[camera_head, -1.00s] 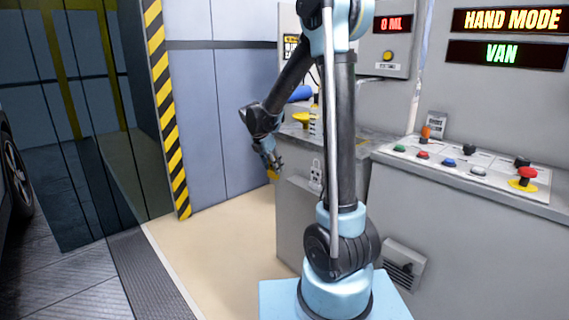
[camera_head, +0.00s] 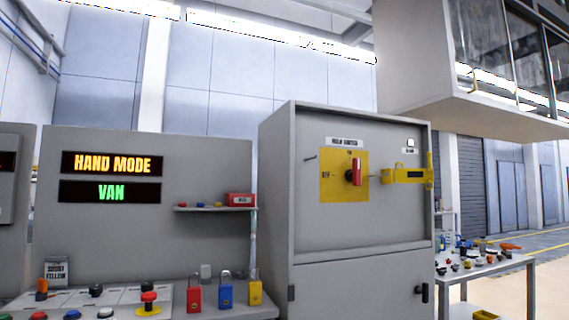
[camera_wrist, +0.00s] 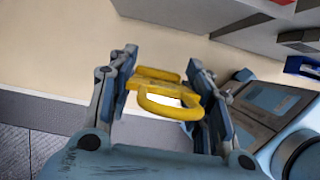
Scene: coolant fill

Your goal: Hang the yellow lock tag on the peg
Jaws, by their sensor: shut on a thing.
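In the wrist view my gripper (camera_wrist: 163,78) is shut on the yellow lock tag (camera_wrist: 172,108). The tag shows as a yellow bar with a curved loop between the two finger pads. My gripper and arm do not show in the head view. A short thin peg (camera_head: 310,157) sticks out from the upper left front of the grey switch cabinet (camera_head: 300,240). It looks bare. To its right are a red rotary handle (camera_head: 356,172) on a yellow plate (camera_head: 328,190) and a yellow hasp-like bracket (camera_head: 407,176).
Red (camera_head: 194,295), blue (camera_head: 226,292) and yellow (camera_head: 255,290) padlocks stand left of the cabinet, beside a button console (camera_head: 125,297). A small shelf (camera_head: 215,209) is above them. A cluttered table (camera_head: 500,264) stands at right. The wrist view shows open beige floor (camera_wrist: 60,50).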

